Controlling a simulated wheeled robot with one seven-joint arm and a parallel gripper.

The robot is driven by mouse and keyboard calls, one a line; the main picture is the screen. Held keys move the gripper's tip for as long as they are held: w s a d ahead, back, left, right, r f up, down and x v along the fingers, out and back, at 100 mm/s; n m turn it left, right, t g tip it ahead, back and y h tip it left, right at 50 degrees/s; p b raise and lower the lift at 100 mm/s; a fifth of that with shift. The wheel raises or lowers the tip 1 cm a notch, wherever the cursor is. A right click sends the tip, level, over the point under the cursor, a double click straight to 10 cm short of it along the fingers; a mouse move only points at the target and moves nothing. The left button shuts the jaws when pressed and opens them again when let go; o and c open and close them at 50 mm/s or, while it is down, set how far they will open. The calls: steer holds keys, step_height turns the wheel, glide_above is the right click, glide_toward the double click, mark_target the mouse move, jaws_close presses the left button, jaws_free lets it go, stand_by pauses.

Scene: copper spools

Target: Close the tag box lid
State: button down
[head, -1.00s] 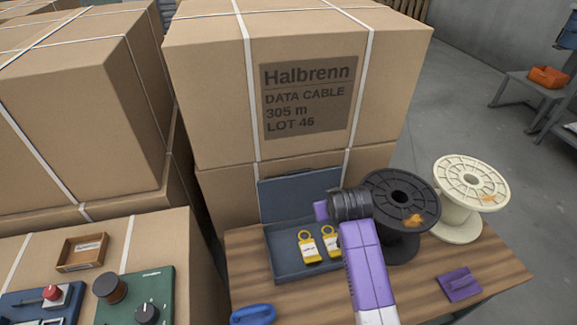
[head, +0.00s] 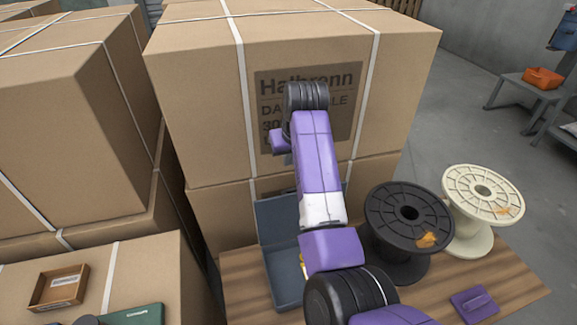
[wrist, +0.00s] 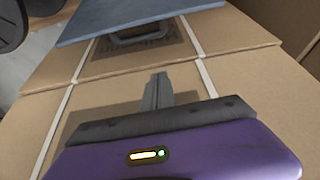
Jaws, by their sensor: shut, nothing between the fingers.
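The tag box (head: 284,288) is a blue-grey box on the wooden table, partly hidden by my arm in the head view. Its lid (head: 274,222) stands open and upright at the back, in front of the stacked cartons. A sliver of yellow tag (head: 301,268) shows inside. In the wrist view the lid (wrist: 130,18) is a blue-grey panel across the top, apart from my fingers. My gripper (wrist: 158,88) is shut and empty there, with carton faces behind it. In the head view my gripper (head: 287,158) is above the lid, mostly hidden by my arm.
A black spool (head: 385,215) and a cream spool (head: 470,235) stand right of the box. A purple item (head: 473,302) lies at the table's front right. A large labelled carton (head: 200,100) rises behind. A small open tray (head: 58,288) sits at left.

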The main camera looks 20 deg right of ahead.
steer(key=x, duration=0.7)
steer(key=shift+w+f, duration=0.15)
steer(key=shift+f, duration=0.75)
steer(key=shift+s+f+p, duration=0.15)
steer(key=shift+s+p, duration=0.3)
steer(key=shift+s, duration=1.4)
